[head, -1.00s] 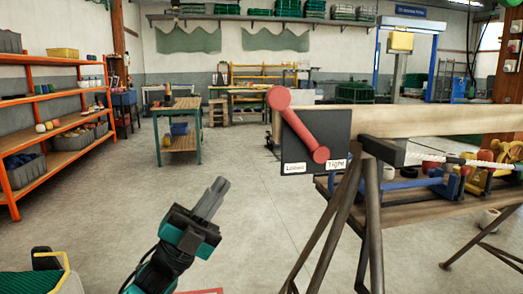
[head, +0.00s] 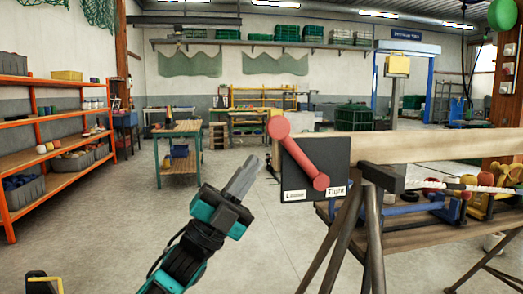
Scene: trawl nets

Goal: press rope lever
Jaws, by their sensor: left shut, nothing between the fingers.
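The red rope lever (head: 300,155) is mounted on a black plate (head: 330,158) at the end of a wooden beam. Its round red pivot end is at the upper left and its other end slants down to the right, by the "Tight" label (head: 336,192). The "Loose" label (head: 294,195) is at the plate's lower left. My left gripper (head: 250,168) is shut and empty. In the picture it points up and right, just left of the plate, with a small gap between. My right gripper is not in view.
The wooden beam (head: 425,147) rests on dark trestle legs (head: 372,225). A low table (head: 435,232) with floats stands behind. Orange shelves (head: 55,140) are at left. The floor (head: 120,230) between is clear.

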